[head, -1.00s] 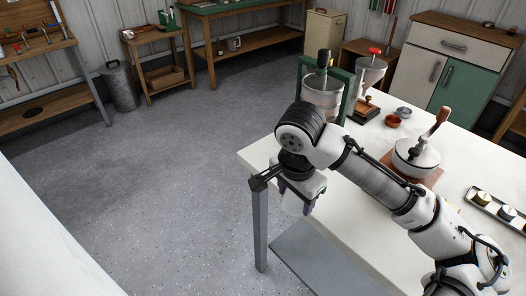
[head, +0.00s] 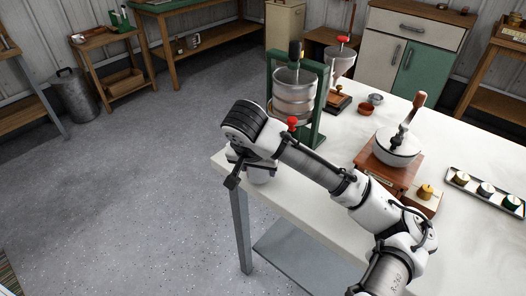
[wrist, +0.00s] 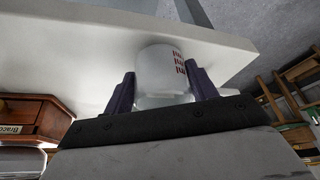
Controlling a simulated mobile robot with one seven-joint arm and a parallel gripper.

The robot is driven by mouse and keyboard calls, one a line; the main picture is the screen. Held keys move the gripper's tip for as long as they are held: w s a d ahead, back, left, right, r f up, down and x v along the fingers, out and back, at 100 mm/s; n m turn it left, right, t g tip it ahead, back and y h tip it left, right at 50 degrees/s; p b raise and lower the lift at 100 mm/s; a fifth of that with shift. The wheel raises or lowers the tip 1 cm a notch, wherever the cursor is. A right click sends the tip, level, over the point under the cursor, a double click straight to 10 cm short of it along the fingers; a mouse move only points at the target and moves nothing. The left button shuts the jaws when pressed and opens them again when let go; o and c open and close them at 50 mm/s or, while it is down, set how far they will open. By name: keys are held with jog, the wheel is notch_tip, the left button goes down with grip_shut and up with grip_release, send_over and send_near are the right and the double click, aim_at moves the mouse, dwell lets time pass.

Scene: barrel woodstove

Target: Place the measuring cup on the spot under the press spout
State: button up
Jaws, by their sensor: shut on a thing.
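The measuring cup (wrist: 161,70) is pale and translucent with red markings. In the wrist view it sits between the two dark fingers of my gripper (wrist: 162,88), which is shut on it. Behind it is the white tabletop. In the head view my gripper (head: 236,172) is near the table's front left corner, mostly hidden by my arm, and I cannot clearly tell the cup there. The press (head: 294,103) is a metal cylinder in a green frame, just behind my arm. Its spout and the spot under it are not visible, hidden by my arm.
The grinder's wooden box also shows in the wrist view (wrist: 28,116).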

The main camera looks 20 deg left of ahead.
jog(key=w, duration=0.4)
jog(key=w+p, duration=0.1)
jog(key=w, duration=0.1)
jog(key=shift+w+a, duration=0.25)
jog(key=shift+a, duration=0.1)
jog(key=shift+s+f, duration=0.15)
jog(key=shift+f, duration=0.1)
jog(key=shift+f, duration=0.1)
jog(key=o, duration=1.1)
jog(key=v, duration=1.1)
jog(key=shift+s+r, duration=0.25)
jog(key=shift+r, duration=0.3)
